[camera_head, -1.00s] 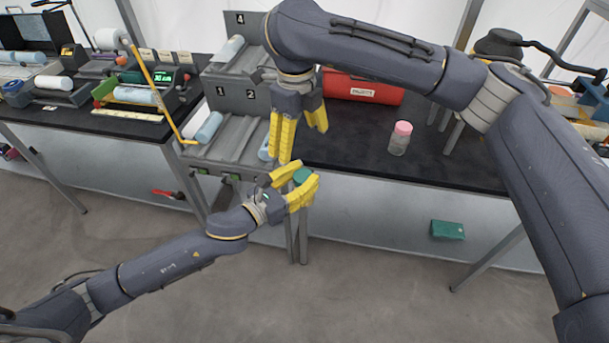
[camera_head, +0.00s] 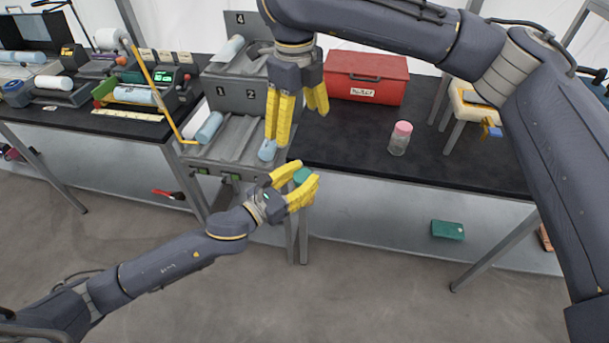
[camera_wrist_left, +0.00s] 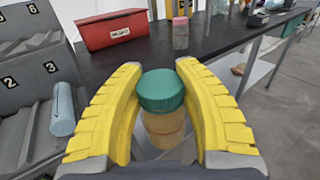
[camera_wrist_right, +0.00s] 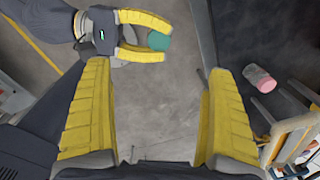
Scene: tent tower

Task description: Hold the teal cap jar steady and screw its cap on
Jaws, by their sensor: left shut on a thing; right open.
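The teal cap jar is a clear jar with an amber tint (camera_wrist_left: 164,127) and a teal cap (camera_wrist_left: 161,90) on its mouth. In the head view the teal cap (camera_head: 302,175) shows between the yellow fingers of my left gripper (camera_head: 297,187). My left gripper is shut on the jar in front of the table edge; the left wrist view shows its fingers on both sides. I cannot tell how tightly the cap sits. My right gripper (camera_head: 297,122) is open and empty, above and slightly behind the jar. In the right wrist view the teal cap (camera_wrist_right: 158,41) lies beyond its fingertips.
A pink-capped jar (camera_head: 400,138) stands on the black table (camera_head: 440,172). A red box (camera_head: 366,78) stands behind it. A grey numbered rack (camera_head: 238,98) with bluish cylinders is left of my right gripper. A green box (camera_head: 447,230) lies below the table.

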